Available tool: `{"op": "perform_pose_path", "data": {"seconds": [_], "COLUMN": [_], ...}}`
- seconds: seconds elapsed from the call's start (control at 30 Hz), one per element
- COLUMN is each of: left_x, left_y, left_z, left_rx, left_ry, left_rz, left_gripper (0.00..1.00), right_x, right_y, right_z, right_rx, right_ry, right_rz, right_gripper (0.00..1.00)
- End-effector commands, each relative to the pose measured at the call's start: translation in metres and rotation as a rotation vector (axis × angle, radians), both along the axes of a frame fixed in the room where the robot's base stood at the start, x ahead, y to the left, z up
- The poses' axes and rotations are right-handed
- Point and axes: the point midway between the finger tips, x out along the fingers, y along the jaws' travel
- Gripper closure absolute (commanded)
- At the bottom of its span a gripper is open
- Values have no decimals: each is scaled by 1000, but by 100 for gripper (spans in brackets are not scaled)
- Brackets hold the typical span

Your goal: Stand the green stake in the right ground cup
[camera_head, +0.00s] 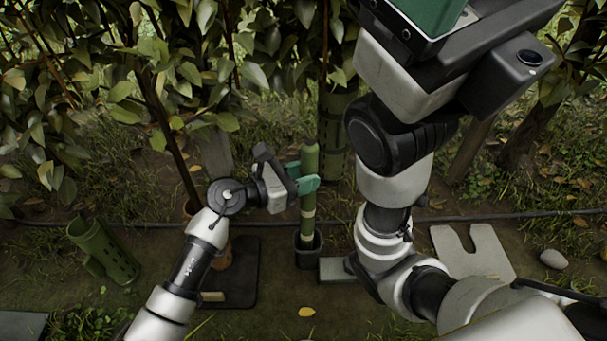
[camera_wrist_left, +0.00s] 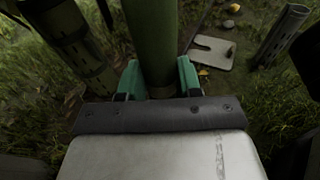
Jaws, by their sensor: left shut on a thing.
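The green stake (camera_head: 308,163) stands about upright in the head view, with a pale band low on it. My left gripper (camera_head: 305,184) is shut around its middle; its green fingers also flank the stake (camera_wrist_left: 151,38) in the left wrist view.
A green slotted tube (camera_head: 104,250) leans on the ground at left. A dark mat (camera_head: 243,272) lies left of the cup. A pale notched plate (camera_head: 473,250) and a grey stone (camera_head: 553,259) lie at right. A thin dark hose crosses behind the cup, below leafy trees.

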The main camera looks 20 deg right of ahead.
Motion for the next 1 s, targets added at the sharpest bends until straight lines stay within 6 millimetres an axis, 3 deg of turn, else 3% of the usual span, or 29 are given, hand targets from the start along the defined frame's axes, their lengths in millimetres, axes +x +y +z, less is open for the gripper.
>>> {"op": "perform_pose_path", "data": {"seconds": [0.4,0.9,0.93,1.0], "left_x": [0,0,0,0], "left_y": [0,0,0,0], "left_z": [-19,-22,-22,-22], "left_rx": [0,0,0,0], "left_ry": [-1,-1,-1,-1], "left_rz": [1,1,1,1], "left_gripper": [96,96,61,50], "right_x": [2,2,2,2], "right_y": [0,0,0,0], "right_z": [-17,-18,-18,-18], "right_rx": [0,0,0,0], "right_ry": [6,6,6,6], "right_rz": [0,0,0,0], "right_gripper": [12,12,12,12]}}
